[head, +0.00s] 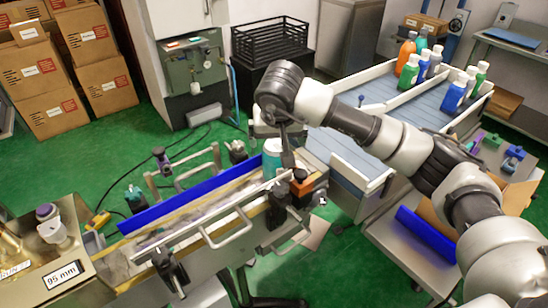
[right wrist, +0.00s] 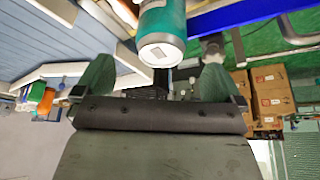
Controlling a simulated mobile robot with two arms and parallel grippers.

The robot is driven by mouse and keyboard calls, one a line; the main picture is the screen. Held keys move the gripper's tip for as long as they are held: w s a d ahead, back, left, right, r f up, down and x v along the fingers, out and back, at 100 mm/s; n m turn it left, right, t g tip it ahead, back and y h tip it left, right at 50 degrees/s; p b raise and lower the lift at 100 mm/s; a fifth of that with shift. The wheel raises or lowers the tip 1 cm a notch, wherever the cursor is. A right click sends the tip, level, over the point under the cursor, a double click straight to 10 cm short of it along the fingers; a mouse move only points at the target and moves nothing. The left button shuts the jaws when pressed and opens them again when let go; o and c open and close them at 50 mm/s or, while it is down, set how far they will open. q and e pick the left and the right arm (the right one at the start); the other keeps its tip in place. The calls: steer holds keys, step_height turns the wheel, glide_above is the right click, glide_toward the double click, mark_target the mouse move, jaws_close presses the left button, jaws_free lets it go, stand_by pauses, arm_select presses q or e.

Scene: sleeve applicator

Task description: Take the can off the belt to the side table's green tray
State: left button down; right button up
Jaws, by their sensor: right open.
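The teal can (head: 272,152) stands upright at the far end of the narrow belt (head: 190,215), beside the blue rail. My right gripper (head: 285,160) is at the can, partly in front of it. In the right wrist view the can (right wrist: 163,25) shows its pale end, ahead of the two open fingers (right wrist: 157,72) and roughly between them; no grip on it shows. My left gripper is not in view. I cannot make out the green tray for certain; my right arm covers part of the right side.
A blue rail (head: 190,195) and a pale guide bar (head: 210,220) flank the belt. An orange-topped block (head: 301,183) stands close to the can. A wide conveyor (head: 345,165) with several bottles lies beyond my arm. A grey table (head: 395,240) is at right.

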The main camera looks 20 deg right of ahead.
mark_target(276, 147)
steer(key=shift+x, duration=0.9)
steer(key=shift+w+f, duration=0.1)
steer(key=shift+f, duration=0.2)
steer(key=p+x, duration=0.1)
steer(key=x, duration=0.3)
steer(key=shift+f, duration=0.2)
steer(key=shift+w+f, duration=0.15)
steer(key=shift+f, duration=0.1)
steer(key=c, duration=0.4)
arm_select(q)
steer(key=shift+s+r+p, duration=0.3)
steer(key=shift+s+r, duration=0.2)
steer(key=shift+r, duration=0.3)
arm_select(e)
steer(key=shift+r, duration=0.15)
steer(key=c, duration=0.8)
